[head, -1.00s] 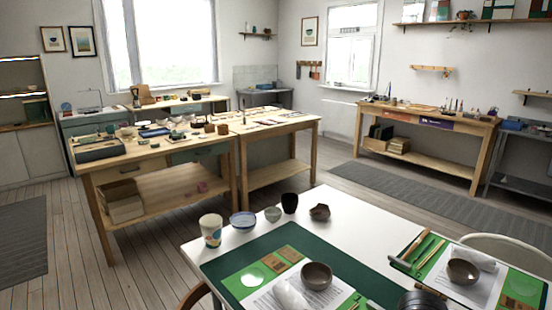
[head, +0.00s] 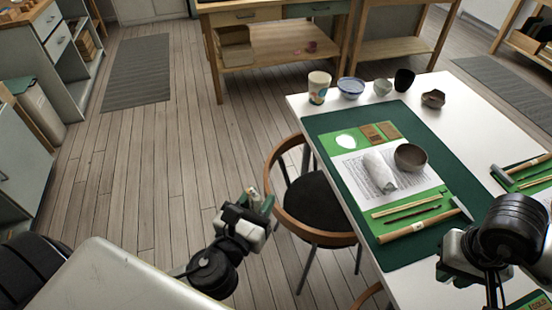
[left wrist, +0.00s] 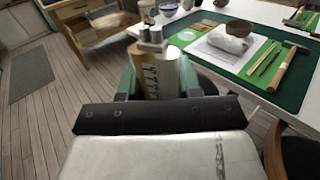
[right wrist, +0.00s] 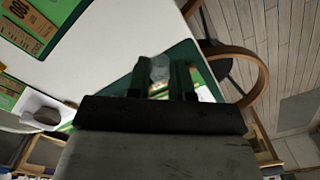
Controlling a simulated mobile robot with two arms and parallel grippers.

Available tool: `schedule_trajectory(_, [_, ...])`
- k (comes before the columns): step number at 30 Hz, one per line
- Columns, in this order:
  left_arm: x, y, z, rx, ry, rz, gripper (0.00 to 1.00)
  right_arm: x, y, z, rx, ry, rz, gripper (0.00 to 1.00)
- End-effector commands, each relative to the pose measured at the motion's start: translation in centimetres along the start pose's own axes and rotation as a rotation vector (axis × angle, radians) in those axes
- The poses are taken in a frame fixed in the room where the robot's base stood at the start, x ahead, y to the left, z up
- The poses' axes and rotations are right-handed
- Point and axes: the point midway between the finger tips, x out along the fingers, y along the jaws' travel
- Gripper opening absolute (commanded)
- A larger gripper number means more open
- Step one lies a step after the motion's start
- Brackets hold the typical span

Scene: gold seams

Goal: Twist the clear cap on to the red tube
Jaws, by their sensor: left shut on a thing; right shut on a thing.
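My left gripper (head: 257,208) is over the floor left of the table, beside the chair. In the left wrist view it is shut on a tube (left wrist: 148,72) that stands upright between the fingers. The tube looks orange-brown on one side and silvery on the other, with dark lettering and small pale nozzle ends on top; I see no clear red. My right gripper (right wrist: 166,80) is shut on a small, clear greyish piece, seemingly the clear cap (right wrist: 159,68). In the head view the right fingertips and cap are hidden behind my arm at the table's right. The grippers are well apart.
The white table (head: 440,100) carries a green mat (head: 322,125) with a grey bowl (head: 410,157), a rolled cloth (head: 380,170) and wooden tools. A cup (head: 318,87) and several bowls stand at its back edge. A chair (head: 285,185) stands at its left side. Floor beyond is open.

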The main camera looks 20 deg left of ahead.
Motion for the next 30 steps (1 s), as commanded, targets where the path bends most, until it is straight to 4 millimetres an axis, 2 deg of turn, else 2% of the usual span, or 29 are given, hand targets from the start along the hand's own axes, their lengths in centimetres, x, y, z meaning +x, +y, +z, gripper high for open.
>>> schedule_trajectory(5, [1.4,-2.8,0.3,0.005,-0.006,-0.141,0.00,0.0,0.0,0.0,0.001,0.000,0.000,0.00])
schedule_trajectory(12, [3.8,-7.8,0.7,0.005,-0.006,-0.392,0.00,0.0,0.0,0.0,0.001,0.000,0.000,0.00])
schedule_trajectory(18, [5.1,-10.9,0.9,0.005,-0.004,-0.552,0.00,0.0,0.0,0.0,0.001,0.000,0.000,0.00])
schedule_trajectory(24, [5.9,-12.8,1.0,0.003,-0.003,-0.646,0.00,0.0,0.0,0.0,0.001,0.000,0.000,0.00])
schedule_trajectory(30, [6.1,-13.4,1.0,0.002,0.001,-0.675,0.00,0.0,0.0,0.0,0.000,0.000,0.000,0.00])
